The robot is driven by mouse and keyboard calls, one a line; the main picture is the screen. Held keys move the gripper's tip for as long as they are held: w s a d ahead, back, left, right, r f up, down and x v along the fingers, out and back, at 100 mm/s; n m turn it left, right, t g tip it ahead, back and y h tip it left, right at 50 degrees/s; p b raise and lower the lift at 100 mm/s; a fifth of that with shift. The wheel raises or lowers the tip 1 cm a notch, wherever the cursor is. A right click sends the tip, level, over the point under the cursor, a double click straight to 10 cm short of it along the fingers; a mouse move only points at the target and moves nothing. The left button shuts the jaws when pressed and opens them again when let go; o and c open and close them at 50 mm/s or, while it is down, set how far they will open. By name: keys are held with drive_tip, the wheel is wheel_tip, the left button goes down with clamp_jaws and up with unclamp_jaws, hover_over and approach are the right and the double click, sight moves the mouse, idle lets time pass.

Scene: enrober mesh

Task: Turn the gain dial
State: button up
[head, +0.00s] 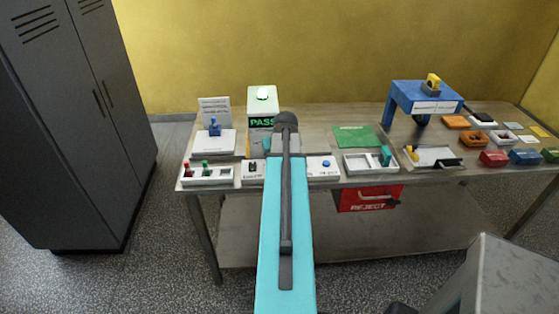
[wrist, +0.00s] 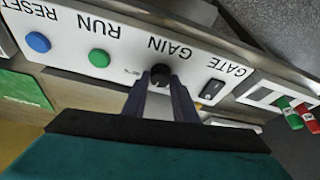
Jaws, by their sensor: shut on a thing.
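The gain dial (wrist: 160,74) is a small black knob on a white control panel (wrist: 124,62), under the upside-down label GAIN in the wrist view. My gripper (wrist: 161,86) is shut on the dial, with one dark finger on each side of it. In the head view my turquoise arm reaches over the panel and hides the dial and the gripper. Which way the dial points is too small to tell.
On the panel are a blue RESET button (wrist: 38,42), a green RUN button (wrist: 99,58) and a black GATE switch (wrist: 212,91). A tray (head: 218,174) with red and green pieces stands left. The PASS box (head: 262,102) stands behind, its top lamp lit.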

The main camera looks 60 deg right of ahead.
drive_tip(key=o, duration=1)
drive_tip(key=shift+a, duration=0.1)
drive_tip(key=shift+o, duration=0.2)
drive_tip(key=shift+r, duration=0.1)
drive_tip(key=b+v, duration=0.3)
drive_tip(key=v, duration=1)
drive_tip(key=shift+r, duration=0.3)
drive_tip(key=shift+s, duration=0.15)
drive_tip(key=shift+a, duration=0.1)
